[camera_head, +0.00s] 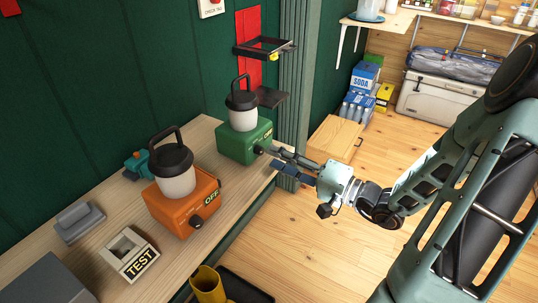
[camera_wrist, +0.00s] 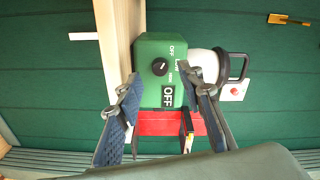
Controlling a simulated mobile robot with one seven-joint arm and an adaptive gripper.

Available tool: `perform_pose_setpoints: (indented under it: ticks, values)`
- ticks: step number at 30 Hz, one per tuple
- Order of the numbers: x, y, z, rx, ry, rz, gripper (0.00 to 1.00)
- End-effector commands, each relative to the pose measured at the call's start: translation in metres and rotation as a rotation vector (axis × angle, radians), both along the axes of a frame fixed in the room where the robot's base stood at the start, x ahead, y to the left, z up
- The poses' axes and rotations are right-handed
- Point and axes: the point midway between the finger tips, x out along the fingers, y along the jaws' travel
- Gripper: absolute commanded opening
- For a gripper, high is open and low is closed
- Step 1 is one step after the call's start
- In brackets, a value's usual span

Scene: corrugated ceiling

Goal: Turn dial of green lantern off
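The green lantern (camera_head: 244,141) stands on the wooden bench, with a white globe, dark cap and raised handle. In the wrist view the green lantern (camera_wrist: 150,48) appears on its side, with its top to the right. Its black dial (camera_wrist: 159,66) faces me, with small OFF and other labels beside it. The dial's exact setting is too small to tell. A larger plate on the lantern (camera_wrist: 167,96) reads OFF. My gripper (camera_head: 275,158) is in front of the lantern's dial side. In the wrist view my gripper (camera_wrist: 158,80) is open, its fingers on either side of the dial, apparently holding nothing.
An orange lantern (camera_head: 181,211) stands nearer on the bench (camera_head: 214,160), with a teal object (camera_head: 135,165) behind it. A TEST box (camera_head: 128,253) and grey block (camera_head: 79,222) lie further left. A red wall bracket (camera_head: 248,27) is above the green lantern.

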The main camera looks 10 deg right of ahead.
Motion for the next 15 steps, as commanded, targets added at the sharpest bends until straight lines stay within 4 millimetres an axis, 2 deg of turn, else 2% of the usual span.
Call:
perform_pose_setpoints:
  ticks: [1, 6, 15]
  values:
    - [-0.008, -0.010, 0.000, -0.001, 0.001, -0.007, 0.35]
    - [-0.035, -0.034, 0.000, -0.001, 0.001, -0.005, 0.35]
    - [-0.061, -0.055, 0.000, 0.000, 0.001, 0.000, 0.35]
